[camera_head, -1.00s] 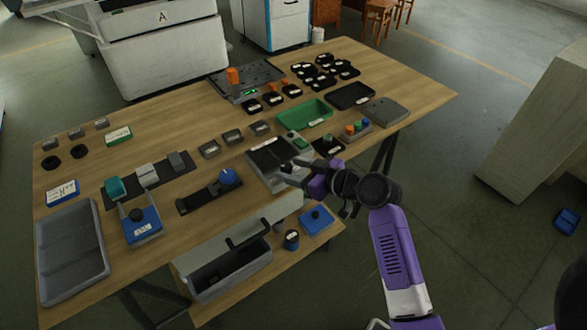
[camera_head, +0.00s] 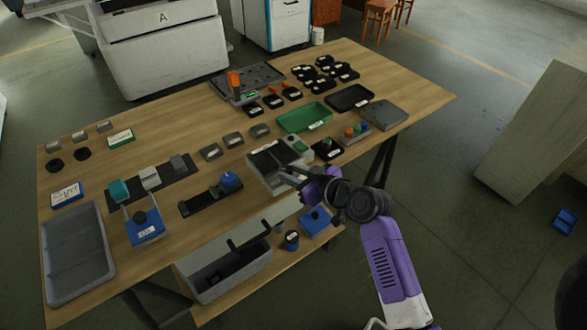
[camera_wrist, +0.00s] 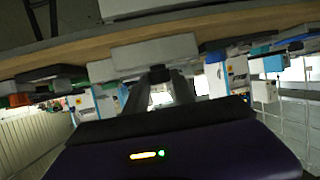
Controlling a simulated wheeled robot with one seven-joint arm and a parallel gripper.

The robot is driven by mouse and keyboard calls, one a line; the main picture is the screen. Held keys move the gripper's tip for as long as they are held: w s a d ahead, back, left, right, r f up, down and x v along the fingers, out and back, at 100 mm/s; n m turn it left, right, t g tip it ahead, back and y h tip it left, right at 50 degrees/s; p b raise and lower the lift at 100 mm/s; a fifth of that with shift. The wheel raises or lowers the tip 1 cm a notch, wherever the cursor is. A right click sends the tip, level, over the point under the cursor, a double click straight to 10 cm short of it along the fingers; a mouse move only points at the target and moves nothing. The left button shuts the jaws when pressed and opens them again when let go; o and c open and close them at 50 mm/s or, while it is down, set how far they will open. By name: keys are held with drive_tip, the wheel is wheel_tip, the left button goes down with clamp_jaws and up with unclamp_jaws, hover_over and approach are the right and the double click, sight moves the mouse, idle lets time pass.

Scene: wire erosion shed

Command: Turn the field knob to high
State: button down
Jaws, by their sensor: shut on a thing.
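A grey box unit (camera_head: 268,181) with a dark top panel and a green button stands near the right front edge of the table. In the wrist view its pale body (camera_wrist: 155,53) is straight ahead. A small dark knob (camera_wrist: 158,74) shows on it between my fingertips. My gripper (camera_head: 287,175) reaches the unit's front right side from the right; it also shows in the wrist view (camera_wrist: 160,82), shut on the knob. The fingers hide most of the knob, and its pointer and markings cannot be read.
A black slide with a blue knob (camera_head: 229,181) lies left of the unit. A green tray (camera_head: 304,117) and a small black box (camera_head: 327,150) are behind and to the right. Below the table's front edge are an open grey drawer (camera_head: 236,279) and a blue box (camera_head: 315,221).

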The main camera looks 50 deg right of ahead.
sight(281, 182)
drive_tip(key=shift+a+r+m+g+h+p, duration=0.1)
drive_tip(key=shift+a+m+g+h+p, duration=0.1)
drive_tip(key=shift+m+h+p, duration=0.8)
drive_tip(key=shift+a+r+m+g+h+p, duration=0.15)
drive_tip(key=shift+m+h+p, duration=0.35)
drive_tip(key=shift+h+p, duration=0.5)
drive_tip(key=shift+w+a+f+m+g+h, duration=0.2)
drive_tip(key=shift+f+m+g+h, duration=0.1)
drive_tip(key=shift+m+g+h, duration=0.5)
drive_tip(key=m+h+b, duration=0.1)
drive_tip(key=m+g+b, duration=0.1)
drive_tip(key=m+g+h+b, duration=0.1)
drive_tip(key=shift+w+a+f+h+b, duration=0.2)
drive_tip(key=shift+w+a+h+b, duration=0.1)
drive_tip(key=shift+b, duration=0.1)
drive_tip(key=m+g+b, duration=0.1)
drive_tip(key=m+h+b, duration=0.1)
drive_tip(key=shift+w+a+r+g+b, duration=0.1)
drive_tip(key=shift+w+a+g+b, duration=0.05)
drive_tip(key=shift+w+g+b, duration=0.15)
drive_tip(key=m+g, duration=0.1)
drive_tip(key=m+g+h+b, duration=0.1)
drive_tip(key=m+g, duration=0.1)
drive_tip(key=shift+w+a+r+h+b, duration=0.1)
drive_tip(key=shift+w+a+h+b, duration=0.1)
drive_tip(key=shift+w+h+b, duration=0.15)
drive_tip(key=shift+m+g+h+b, duration=0.35)
drive_tip(key=shift+m+g+b, duration=0.25)
drive_tip(key=shift+m+g, duration=0.75)
